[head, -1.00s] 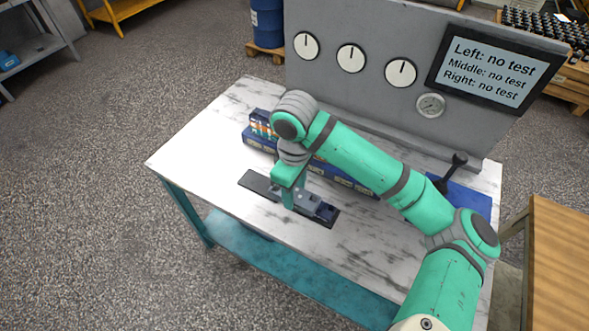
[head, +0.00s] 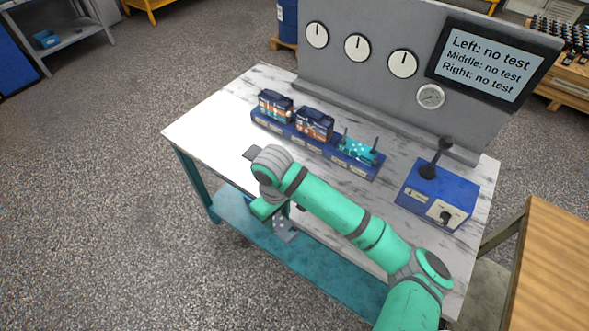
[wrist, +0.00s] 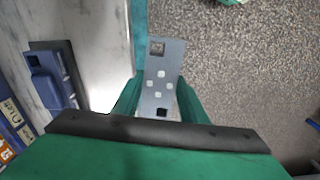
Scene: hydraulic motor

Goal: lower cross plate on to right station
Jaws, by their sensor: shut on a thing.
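The cross plate (head: 285,233) is a grey flat plate with several pale holes. My gripper (head: 276,214) is shut on it, and holds it out past the table's front edge in the head view. In the wrist view the plate (wrist: 157,82) stands out between the green fingers of my gripper (wrist: 158,108), with floor behind it. The right station (head: 357,157) is the right end of the blue rack, with a teal block and upright dark pins on it. My gripper is in front of and left of that station, well apart from it.
The rack's left (head: 274,106) and middle (head: 314,125) stations hold dark blue and orange units. A dark tray (head: 252,153) is partly hidden by my arm; a blue part (wrist: 48,82) lies on it. A blue lever box (head: 437,195) stands at right.

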